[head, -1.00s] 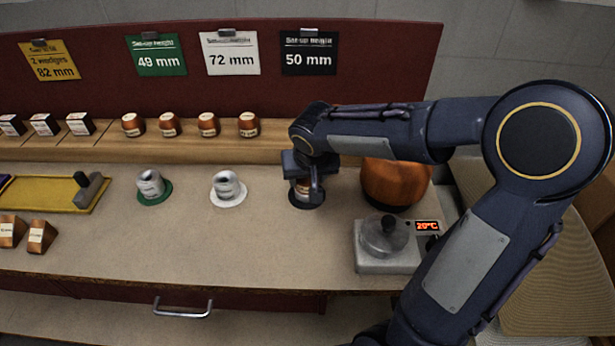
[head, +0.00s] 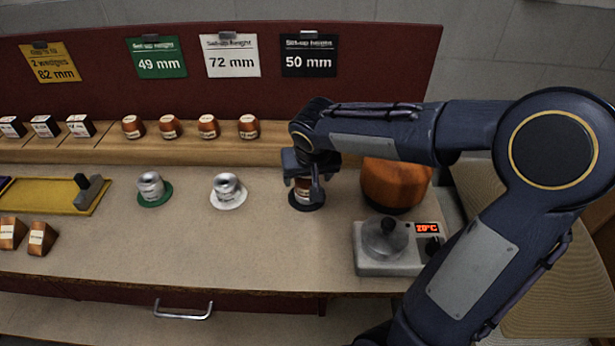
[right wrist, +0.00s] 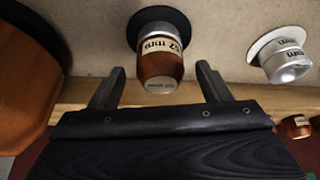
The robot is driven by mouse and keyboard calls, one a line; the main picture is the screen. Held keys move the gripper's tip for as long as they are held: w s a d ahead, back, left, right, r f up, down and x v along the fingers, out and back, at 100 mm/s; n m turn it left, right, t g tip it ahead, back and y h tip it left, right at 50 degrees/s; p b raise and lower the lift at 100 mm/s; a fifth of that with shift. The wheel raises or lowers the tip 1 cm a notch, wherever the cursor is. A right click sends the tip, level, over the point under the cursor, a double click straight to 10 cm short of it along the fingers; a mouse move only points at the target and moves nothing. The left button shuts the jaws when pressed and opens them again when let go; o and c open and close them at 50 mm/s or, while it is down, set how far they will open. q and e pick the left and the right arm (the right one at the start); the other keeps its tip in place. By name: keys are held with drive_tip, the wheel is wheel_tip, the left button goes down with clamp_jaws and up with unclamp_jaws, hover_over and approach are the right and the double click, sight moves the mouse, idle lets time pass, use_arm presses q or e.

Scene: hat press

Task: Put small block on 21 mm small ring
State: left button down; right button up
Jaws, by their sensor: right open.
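A copper-coloured block (head: 303,184) stands over the black round base (head: 306,205), partly hidden by my gripper. In the right wrist view the copper block (right wrist: 160,66) sits on a silver ring (right wrist: 158,31) on the black base (right wrist: 172,14). The block's label is only partly readable, ending in "2 mm"; I cannot read the ring's size. My right gripper (head: 304,186) is open, its fingers on either side of the block, with gaps visible in the right wrist view (right wrist: 160,72). My left gripper is not in view.
Silver rings stand on a green base (head: 164,201) and a white base (head: 233,205) to the left. Several copper blocks (head: 208,125) line the back shelf. A large orange-brown rounded form (head: 395,184) and a grey device (head: 385,262) stand close right.

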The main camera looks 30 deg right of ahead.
drive_tip(key=p+v, duration=0.1)
drive_tip(key=v, duration=0.9)
drive_tip(key=s+a+f+n+y, duration=0.1)
drive_tip(key=s+a+f+y, duration=0.1)
drive_tip(key=s, duration=0.6)
drive_tip(key=s+a+f+n+t+y, duration=0.1)
drive_tip(key=s+a+f+y, duration=0.2)
drive_tip(key=s, duration=0.6)
drive_tip(key=shift+a+f, duration=0.2)
drive_tip(key=shift+f, duration=0.55)
wheel_tip(320, 180, up, 8)
drive_tip(key=p, duration=0.8)
